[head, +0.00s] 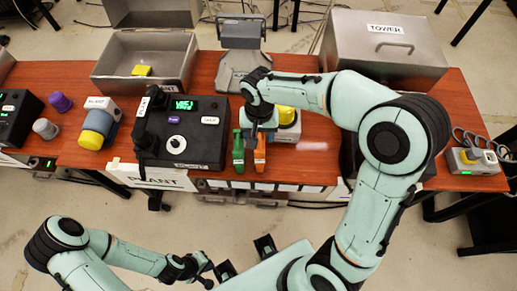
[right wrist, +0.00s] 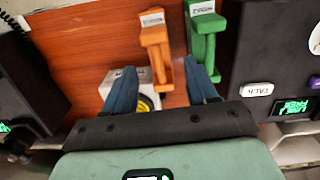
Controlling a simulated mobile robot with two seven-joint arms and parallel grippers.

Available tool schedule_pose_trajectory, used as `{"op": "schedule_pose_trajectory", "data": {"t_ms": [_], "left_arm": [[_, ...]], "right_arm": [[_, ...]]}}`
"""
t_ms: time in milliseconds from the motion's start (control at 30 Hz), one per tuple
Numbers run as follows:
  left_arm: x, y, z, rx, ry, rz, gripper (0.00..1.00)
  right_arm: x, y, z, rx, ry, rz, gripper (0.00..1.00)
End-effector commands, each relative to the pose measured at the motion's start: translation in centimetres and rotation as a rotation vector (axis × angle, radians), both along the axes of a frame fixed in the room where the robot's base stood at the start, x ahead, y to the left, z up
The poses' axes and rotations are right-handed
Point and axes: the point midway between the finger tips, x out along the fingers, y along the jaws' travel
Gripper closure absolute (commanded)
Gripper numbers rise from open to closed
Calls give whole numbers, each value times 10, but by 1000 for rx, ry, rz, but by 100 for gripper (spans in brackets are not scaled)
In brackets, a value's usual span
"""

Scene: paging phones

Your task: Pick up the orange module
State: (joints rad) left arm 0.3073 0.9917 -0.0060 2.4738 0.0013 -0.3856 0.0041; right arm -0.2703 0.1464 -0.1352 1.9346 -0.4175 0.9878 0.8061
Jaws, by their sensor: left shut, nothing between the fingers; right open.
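The orange module (head: 260,153) stands on the wooden table just right of a similar green module (head: 238,150). In the right wrist view, the orange module (right wrist: 156,45) shows with its near end between my fingertips, and the green module (right wrist: 202,35) is to its right. My right gripper (head: 262,128) is open over the orange module, and its two blue fingers (right wrist: 160,68) show apart in the wrist view. I cannot tell whether they touch the module. My left gripper (head: 205,273) is shut and empty, low in front of the table.
A black phone console (head: 205,158) stands left of the green module. A white box with a yellow top (head: 287,117) is close on the right; in the wrist view it sits behind a finger (right wrist: 120,78). A metal TOWER box (head: 385,47) stands back right.

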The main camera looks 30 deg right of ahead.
Motion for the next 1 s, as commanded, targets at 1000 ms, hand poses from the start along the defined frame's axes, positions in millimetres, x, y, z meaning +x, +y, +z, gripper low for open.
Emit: {"op": "schedule_pose_trajectory", "data": {"t_ms": [1000], "left_arm": [[-2, 0, -5, 0, 2, 0, 100]], "right_arm": [[4, -5, -84, 0, 0, 0, 59]]}}
